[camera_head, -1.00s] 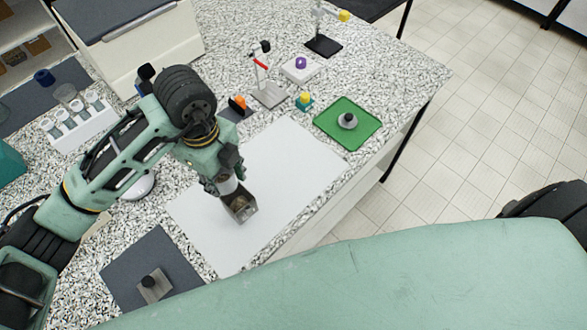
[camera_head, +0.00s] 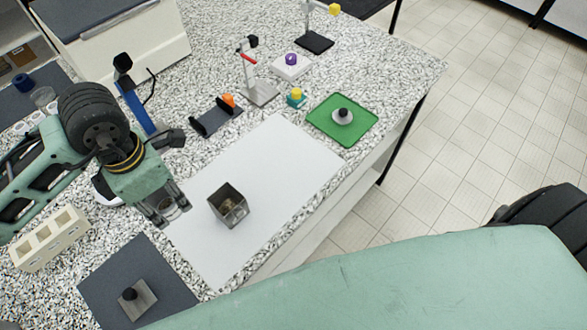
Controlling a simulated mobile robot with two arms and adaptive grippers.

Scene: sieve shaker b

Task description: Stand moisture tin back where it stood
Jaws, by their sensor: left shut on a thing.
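My left gripper (camera_head: 166,212) is above the left edge of the white sheet (camera_head: 275,165), pointing down. It is shut on a small round silvery thing, which appears to be the moisture tin (camera_head: 171,207); the fingers hide most of it. An open square metal container (camera_head: 229,211) stands on the sheet just right of the gripper, apart from it, with a little brownish matter inside. My right gripper is not in view.
A dark mat (camera_head: 108,285) with a black-knobbed plate (camera_head: 142,300) lies in front. A cream block with square openings (camera_head: 48,238) is at left. A blue stand (camera_head: 138,108), a dark holder (camera_head: 215,118) and a green tray (camera_head: 362,128) stand farther back. The sheet's right part is clear.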

